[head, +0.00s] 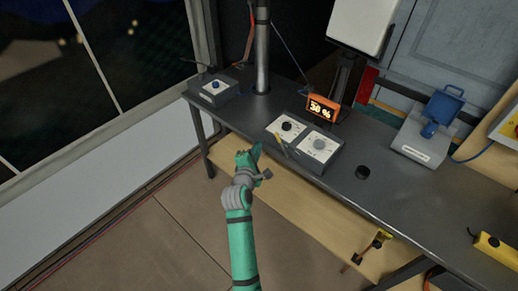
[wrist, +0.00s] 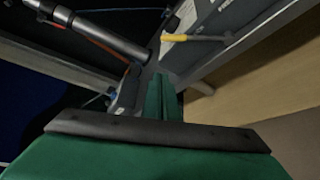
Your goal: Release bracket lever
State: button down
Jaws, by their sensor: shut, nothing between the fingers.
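A thin lever with a yellow grip (head: 281,145) shows at the front left of the grey two-dial box (head: 303,143). I take it to be the bracket lever, but its mount cannot be made out. In the wrist view the yellow lever (wrist: 182,38) lies beyond my fingertips, up and to the right, with a grey rod running right from its grip. My gripper (head: 257,150) is at the bench's front edge, left of the lever and apart from it. Its green fingers (wrist: 165,95) are together and hold nothing.
A metal pole (head: 262,50) rises from the dark bench (head: 240,112) behind my gripper. A small box with a blue button (head: 215,88) sits left, an orange display (head: 321,108) behind the dial box. A black knob (head: 363,172) lies right. Open floor lies left of my arm.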

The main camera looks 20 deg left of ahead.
aim_at(282, 146)
jog(key=shift+w+d+r, duration=0.1)
jog(key=shift+w+d, duration=0.35)
jog(key=shift+w, duration=0.65)
jog(key=shift+w+d+f, duration=0.1)
jog(key=shift+w+d, duration=0.35)
jog(key=shift+w, duration=0.6)
jog(key=shift+w+d+r, duration=0.1)
jog(key=shift+w+d, duration=0.35)
jog(key=shift+w, duration=0.65)
jog(key=shift+d, duration=0.1)
